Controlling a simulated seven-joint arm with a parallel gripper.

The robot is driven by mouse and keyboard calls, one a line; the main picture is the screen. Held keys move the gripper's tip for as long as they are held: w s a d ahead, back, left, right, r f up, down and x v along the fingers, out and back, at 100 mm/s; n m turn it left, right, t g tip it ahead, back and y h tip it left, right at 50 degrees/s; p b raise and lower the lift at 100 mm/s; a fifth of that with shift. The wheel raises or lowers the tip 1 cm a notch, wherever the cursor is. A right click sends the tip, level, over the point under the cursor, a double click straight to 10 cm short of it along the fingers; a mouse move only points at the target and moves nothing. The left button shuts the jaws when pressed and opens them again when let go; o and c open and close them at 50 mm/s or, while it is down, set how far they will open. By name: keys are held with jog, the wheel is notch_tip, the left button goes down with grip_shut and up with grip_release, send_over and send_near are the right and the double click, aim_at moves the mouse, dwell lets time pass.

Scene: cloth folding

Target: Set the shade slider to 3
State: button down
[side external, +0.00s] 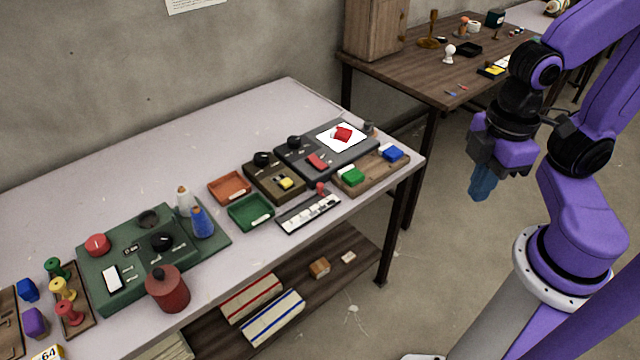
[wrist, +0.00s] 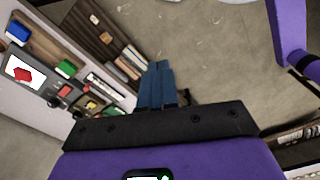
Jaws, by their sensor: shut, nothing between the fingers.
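A dark panel (side external: 350,163) near the right end of the light table has a white screen (side external: 342,136) with a red shape on it. It carries a black knob (side external: 294,142) and a red sliding piece (side external: 317,162). In front is a long white strip (side external: 308,213) with dark marks and a small red handle (side external: 320,188) at its far end. I cannot tell which is the shade slider, and no numbers are readable. My gripper (side external: 482,187), with blue fingers, is shut and empty, pointing down over the floor right of the table. The wrist view shows the fingers (wrist: 157,85) together and the screen (wrist: 25,73).
A wooden board with a green block (side external: 352,176) and a blue block (side external: 393,153) sits at the table's right edge. Orange (side external: 229,187) and green (side external: 251,212) trays lie left of the strip. Open floor lies between gripper and table.

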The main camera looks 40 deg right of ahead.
jog(key=c, duration=1.1)
grip_release()
jog(key=shift+w+a, duration=0.15)
jog(key=shift+c, duration=0.2)
jog(key=shift+o, duration=0.7)
jog(key=w+a+m, duration=0.2)
jog(key=w+a, duration=0.2)
jog(key=w, duration=0.5)
jog(key=shift+a+r+m, duration=0.2)
jog(key=shift+a+m, duration=0.1)
jog(key=m, duration=0.7)
send_over(320, 184)
notch_tip(320, 184, down, 8)
notch_tip(320, 184, down, 18)
jog(key=shift+r, duration=0.25)
